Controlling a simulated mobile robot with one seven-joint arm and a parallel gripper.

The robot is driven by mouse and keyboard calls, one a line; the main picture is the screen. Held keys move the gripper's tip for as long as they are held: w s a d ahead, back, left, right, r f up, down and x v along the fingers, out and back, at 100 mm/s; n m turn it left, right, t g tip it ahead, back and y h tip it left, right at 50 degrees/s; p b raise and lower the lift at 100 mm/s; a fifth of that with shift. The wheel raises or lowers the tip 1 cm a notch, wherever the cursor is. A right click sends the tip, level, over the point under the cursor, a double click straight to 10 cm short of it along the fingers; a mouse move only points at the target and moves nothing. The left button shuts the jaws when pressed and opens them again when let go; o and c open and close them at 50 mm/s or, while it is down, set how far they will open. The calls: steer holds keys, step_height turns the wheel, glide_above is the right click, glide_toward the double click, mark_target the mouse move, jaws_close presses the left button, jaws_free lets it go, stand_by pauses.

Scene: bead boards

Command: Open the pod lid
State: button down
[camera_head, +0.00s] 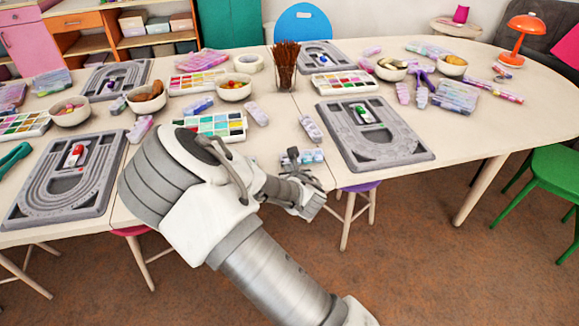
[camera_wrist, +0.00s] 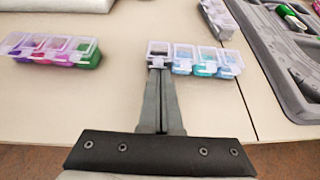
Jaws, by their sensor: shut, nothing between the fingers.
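A row of small clear-lidded bead pods (camera_wrist: 207,61) lies near the table's front edge. Its end pod at the left (camera_wrist: 159,48) holds dark beads, and the others hold blue and teal ones. My gripper (camera_wrist: 157,69) is shut and empty. Its fingertips are at the front of the end pod's lid and overlap it in the wrist view; I cannot tell if they touch. The lids look closed. In the head view my gripper (camera_head: 292,157) is at the pod row (camera_head: 312,156) and partly hides it.
Another pod strip with purple, pink and green beads (camera_wrist: 54,50) lies to the left in the wrist view. A grey bead board (camera_head: 410,147) is to the right, and a paint set (camera_head: 212,125) is to the left. Bare table lies between the strips.

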steer(key=shift+r+g+p, duration=0.4)
steer(key=shift+g+p, duration=0.3)
steer(key=shift+p, duration=0.55)
